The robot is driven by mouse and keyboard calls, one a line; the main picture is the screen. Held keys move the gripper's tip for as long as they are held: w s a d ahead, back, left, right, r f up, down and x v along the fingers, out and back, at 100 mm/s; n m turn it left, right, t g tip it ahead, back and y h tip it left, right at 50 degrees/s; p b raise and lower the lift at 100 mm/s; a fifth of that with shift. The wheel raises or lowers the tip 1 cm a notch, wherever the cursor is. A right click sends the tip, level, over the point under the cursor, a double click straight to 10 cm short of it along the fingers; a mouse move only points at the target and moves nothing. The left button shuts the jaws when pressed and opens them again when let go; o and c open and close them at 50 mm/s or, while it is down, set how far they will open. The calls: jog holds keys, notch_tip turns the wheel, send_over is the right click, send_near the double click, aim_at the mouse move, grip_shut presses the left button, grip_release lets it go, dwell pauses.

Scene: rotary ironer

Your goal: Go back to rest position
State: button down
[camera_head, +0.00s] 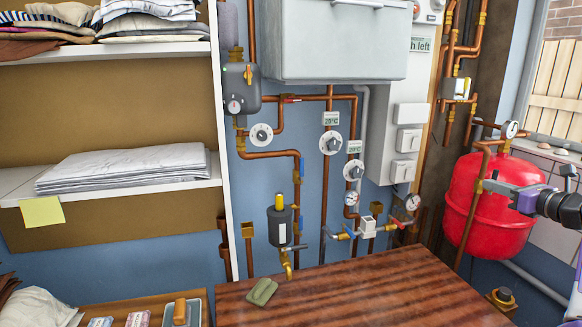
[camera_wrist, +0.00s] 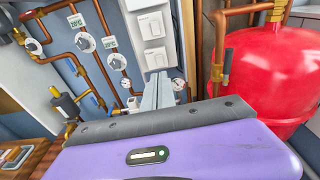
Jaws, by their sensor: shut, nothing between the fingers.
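My gripper (camera_head: 487,186) is at the right side of the head view, in front of the red tank (camera_head: 485,190). Its grey fingers point left and are together, with nothing held. In the wrist view my fingers (camera_wrist: 158,92) stand shut above the purple gripper body, pointing at the pipes and the white switch boxes. The red tank (camera_wrist: 262,70) fills the right of that view. No contact between the gripper and the pipes can be made out.
Copper pipes, dials and valves line the blue wall. Shelves with folded linen (camera_head: 125,166) stand at the left. The tabletop is mostly clear.

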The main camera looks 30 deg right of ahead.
jog(key=s+d+r+n+h, duration=0.2)
jog(key=d+r+n+h, duration=0.2)
jog(key=s+a+f+n+g+h, duration=0.1)
jog(key=s+a+f+n+h, duration=0.15)
jog(key=a+f+n, duration=0.85)
jog(key=s+a+f+n+h, duration=0.25)
jog(key=a+f+n, duration=0.35)
jog(key=a+f, duration=0.65)
jog(key=s+a+n+t+y, duration=0.15)
jog(key=s+a+n, duration=0.25)
jog(key=a, duration=0.5)
jog(key=s+a+n+y, duration=0.2)
jog(key=s+a+n, duration=0.15)
jog(key=a, duration=0.55)
jog(key=s+a+n+t+y, duration=0.15)
jog(key=s+a+n, duration=0.3)
jog(key=a, duration=0.45)
jog(key=s+a+f+n+g+y, duration=0.2)
jog(key=s+a+y, duration=0.5)
jog(key=s+a, duration=0.6)
jog(key=s+n+g, duration=0.1)
jog(key=s+n, duration=0.1)
jog(key=shift+s+a+f+n, duration=0.2)
jog(key=shift+s+n, duration=0.1)
jog(key=shift+n, duration=0.1)
